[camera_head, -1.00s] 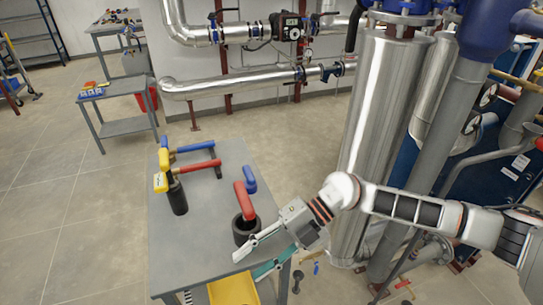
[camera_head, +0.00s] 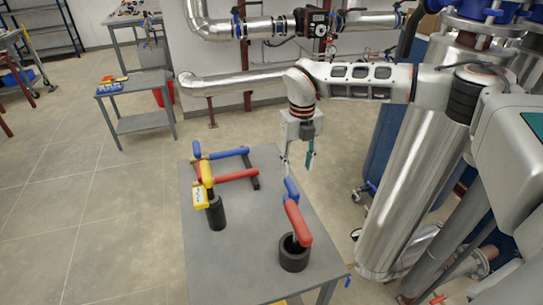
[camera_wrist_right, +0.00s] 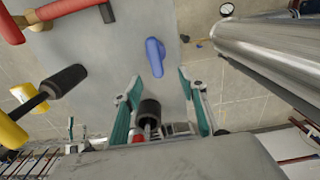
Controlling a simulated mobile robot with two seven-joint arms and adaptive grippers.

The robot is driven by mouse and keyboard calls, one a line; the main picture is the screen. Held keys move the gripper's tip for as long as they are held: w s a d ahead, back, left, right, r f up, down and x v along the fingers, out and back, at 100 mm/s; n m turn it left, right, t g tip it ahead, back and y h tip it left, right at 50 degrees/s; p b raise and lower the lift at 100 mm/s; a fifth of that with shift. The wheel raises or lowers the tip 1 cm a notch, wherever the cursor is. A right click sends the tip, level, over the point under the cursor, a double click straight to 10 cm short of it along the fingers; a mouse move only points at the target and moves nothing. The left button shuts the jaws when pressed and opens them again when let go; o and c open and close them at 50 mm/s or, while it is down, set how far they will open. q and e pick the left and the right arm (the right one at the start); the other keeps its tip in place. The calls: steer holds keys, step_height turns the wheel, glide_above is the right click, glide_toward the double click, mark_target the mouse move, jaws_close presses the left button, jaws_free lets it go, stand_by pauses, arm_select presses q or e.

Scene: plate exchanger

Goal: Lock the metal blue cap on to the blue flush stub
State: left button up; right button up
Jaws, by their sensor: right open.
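A blue rounded piece (camera_head: 291,190) lies on the grey table near its right edge; I cannot tell for sure whether it is the metal blue cap. It also shows in the right wrist view (camera_wrist_right: 155,57), ahead of the fingertips. My right gripper (camera_head: 298,157) points down at the table's right side, just behind the blue piece. Its two teal-lined fingers are open and apart, with nothing gripped; they also show in the right wrist view (camera_wrist_right: 158,85). I cannot make out the blue flush stub. My left gripper is not in view.
A red-handled tool stands in a black cup (camera_head: 293,255) on the grey table (camera_head: 245,235). A yellow-and-black tool (camera_head: 216,212) and blue and red handles (camera_head: 228,175) are to the left. A tall silver cylinder (camera_head: 405,190) stands right of the table.

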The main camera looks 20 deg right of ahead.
mark_target(292, 185)
steer(key=shift+w+a+r, duration=0.25)
steer(key=shift+w+a, duration=0.05)
steer(key=shift+w, duration=0.1)
steer(key=shift+w+a+f, duration=0.1)
steer(key=shift+w+a, duration=0.05)
steer(key=shift+f, duration=0.3)
step_height(292, 185, down, 7)
steer(key=shift+r+b, duration=0.15)
steer(key=shift+b, duration=0.75)
steer(key=shift+f+b, duration=0.3)
steer(key=shift+f, duration=0.4)
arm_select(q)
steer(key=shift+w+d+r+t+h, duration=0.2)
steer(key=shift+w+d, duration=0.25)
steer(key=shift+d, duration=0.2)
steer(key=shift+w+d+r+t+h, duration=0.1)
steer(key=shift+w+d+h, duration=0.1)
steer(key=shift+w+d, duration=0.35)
arm_select(e)
steer(key=shift+f, duration=0.4)
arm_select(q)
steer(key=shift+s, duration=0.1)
arm_select(e)
steer(key=shift+c, duration=0.4)
jaws_close()
